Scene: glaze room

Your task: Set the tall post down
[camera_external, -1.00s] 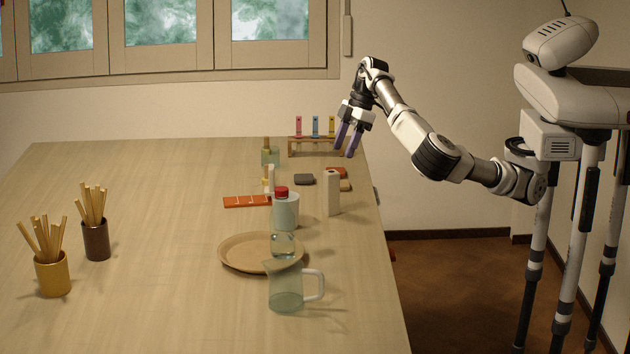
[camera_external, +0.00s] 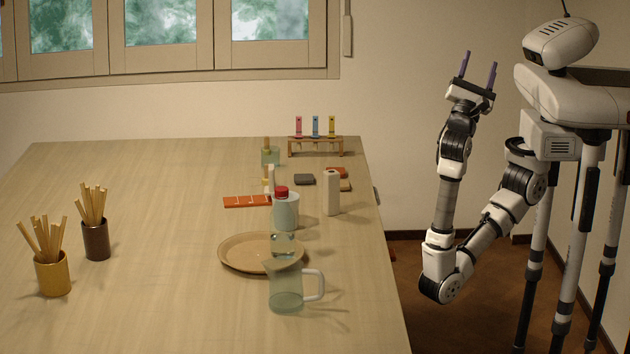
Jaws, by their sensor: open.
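A tall white post (camera_external: 332,194) stands upright on the table near its right edge, with a small dark spot near its top. Nothing is touching it. My gripper (camera_external: 478,68) is up in the air to the right of the table, in front of the wall. Its two purple fingers point upward, spread apart with nothing between them. It is well away from the post.
Left of the post stands a red-capped bottle (camera_external: 286,208). Nearer are a round tray (camera_external: 232,253) and a glass jug (camera_external: 287,288). Cups of sticks (camera_external: 96,240) stand left; the table (camera_external: 160,200) between is clear.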

